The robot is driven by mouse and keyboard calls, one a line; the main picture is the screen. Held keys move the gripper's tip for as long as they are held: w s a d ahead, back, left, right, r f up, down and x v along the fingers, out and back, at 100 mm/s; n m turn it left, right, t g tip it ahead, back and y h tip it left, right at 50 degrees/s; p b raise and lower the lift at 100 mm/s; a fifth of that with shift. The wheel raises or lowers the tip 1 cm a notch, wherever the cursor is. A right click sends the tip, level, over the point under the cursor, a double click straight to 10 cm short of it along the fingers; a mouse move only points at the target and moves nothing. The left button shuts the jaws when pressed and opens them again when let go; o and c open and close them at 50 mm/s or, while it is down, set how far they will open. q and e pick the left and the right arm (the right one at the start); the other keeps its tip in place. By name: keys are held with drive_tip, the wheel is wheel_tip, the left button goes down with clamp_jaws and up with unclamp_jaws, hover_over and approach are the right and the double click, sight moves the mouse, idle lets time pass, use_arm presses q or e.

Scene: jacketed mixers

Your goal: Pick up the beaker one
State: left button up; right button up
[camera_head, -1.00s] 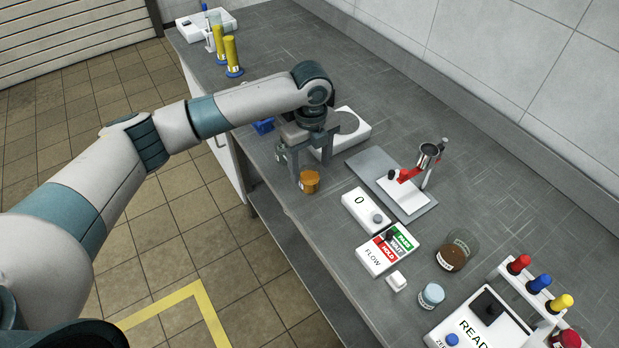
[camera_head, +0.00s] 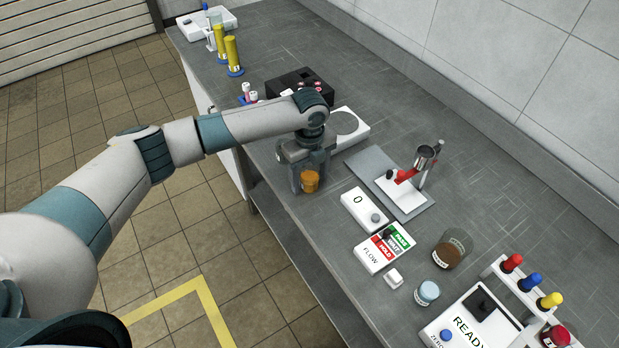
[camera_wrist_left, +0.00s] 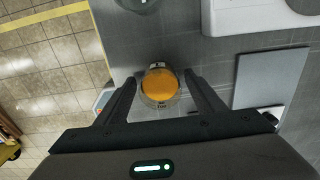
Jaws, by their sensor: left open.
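A small glass beaker with orange contents (camera_head: 309,182) stands on the grey bench near its front edge. It also shows in the left wrist view (camera_wrist_left: 160,84), between the fingers. My left gripper (camera_wrist_left: 160,77) is open, with one finger on each side of this beaker; I cannot tell whether either touches it. In the head view my left gripper (camera_head: 308,172) is low, around and just behind the beaker. A larger glass beaker with brown contents (camera_head: 449,256) stands farther right. Its label and the orange beaker's are too small to read. My right gripper is not in view.
Right of the gripper are a white "0" box (camera_head: 364,210), a FLOW panel (camera_head: 372,258) and a stand on a grey plate (camera_head: 412,205). A white device (camera_head: 350,128) and a dark box (camera_head: 286,83) lie behind. The bench (camera_head: 480,175) is clear at the back right.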

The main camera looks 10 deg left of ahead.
sight(312, 168)
use_arm(q)
drive_tip(key=shift+c, duration=0.6)
drive_tip(key=c, duration=1.1)
drive_tip(key=shift+o, duration=0.2)
drive_tip(key=shift+r, duration=0.1)
drive_tip(key=shift+w+r+b, duration=0.1)
drive_tip(key=shift+r+b, duration=0.55)
drive_tip(key=shift+r, duration=0.2)
drive_tip(key=shift+d+r+b, duration=0.2)
drive_tip(key=shift+r+b, duration=0.15)
drive_tip(key=shift+r, duration=0.25)
drive_tip(key=shift+d+r+b, duration=0.15)
drive_tip(key=shift+r+b, duration=0.15)
drive_tip(key=shift+r, duration=0.3)
drive_tip(key=s+d+r+b, duration=0.3)
drive_tip(key=d+r, duration=0.3)
drive_tip(key=d, duration=0.4)
drive_tip(key=shift+s+r, duration=0.4)
drive_tip(key=shift+s, duration=0.45)
